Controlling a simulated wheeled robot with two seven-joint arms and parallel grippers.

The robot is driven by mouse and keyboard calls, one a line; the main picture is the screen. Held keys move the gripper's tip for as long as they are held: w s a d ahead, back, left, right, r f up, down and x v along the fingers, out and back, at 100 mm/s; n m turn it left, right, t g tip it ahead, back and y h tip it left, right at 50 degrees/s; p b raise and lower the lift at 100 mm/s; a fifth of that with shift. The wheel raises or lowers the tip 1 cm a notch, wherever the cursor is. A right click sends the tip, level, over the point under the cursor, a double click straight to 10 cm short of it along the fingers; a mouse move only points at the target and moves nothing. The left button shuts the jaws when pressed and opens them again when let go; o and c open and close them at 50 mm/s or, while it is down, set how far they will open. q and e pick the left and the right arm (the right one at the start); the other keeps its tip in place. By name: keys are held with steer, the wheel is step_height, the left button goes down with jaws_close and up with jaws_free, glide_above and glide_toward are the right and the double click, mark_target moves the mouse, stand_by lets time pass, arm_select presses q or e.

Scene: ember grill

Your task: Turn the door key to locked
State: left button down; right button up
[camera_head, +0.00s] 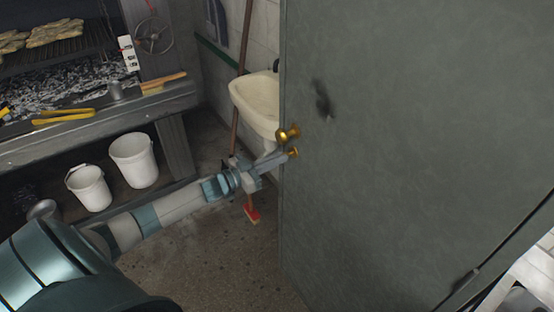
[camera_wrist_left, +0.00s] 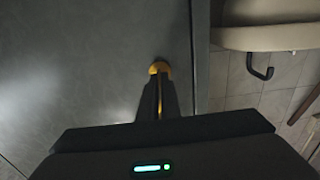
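The grey-green door (camera_head: 420,140) fills the right of the head view, and its face also shows in the wrist view (camera_wrist_left: 80,70). A brass knob (camera_head: 288,134) sits near its left edge. Just below is a smaller brass piece, the door key (camera_head: 294,153). My left gripper (camera_head: 288,155) reaches it from the left, with its fingertips at the key. In the wrist view the fingers of my left gripper (camera_wrist_left: 158,95) are nearly together, with brass (camera_wrist_left: 159,67) at their tips. They look shut on the key; the fingers hide much of it. My right gripper is out of view.
A cream sink (camera_head: 256,100) is on the tiled wall behind the door edge. A red-headed broom (camera_head: 252,212) stands near it. A grill with tongs (camera_head: 64,116) and a brush (camera_head: 164,82) is at the left, with two white buckets (camera_head: 134,160) below. The floor between is mostly clear.

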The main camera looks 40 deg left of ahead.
arm_select(q)
steer(key=shift+m, duration=0.4)
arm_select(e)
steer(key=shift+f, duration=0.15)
arm_select(q)
steer(key=m+b, duration=0.7)
steer(key=m, duration=1)
steer(key=shift+b, duration=0.35)
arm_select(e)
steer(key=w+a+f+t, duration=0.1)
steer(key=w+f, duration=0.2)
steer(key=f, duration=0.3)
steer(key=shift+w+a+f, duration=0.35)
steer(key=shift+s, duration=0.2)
arm_select(q)
steer(key=c, duration=2)
jaws_free()
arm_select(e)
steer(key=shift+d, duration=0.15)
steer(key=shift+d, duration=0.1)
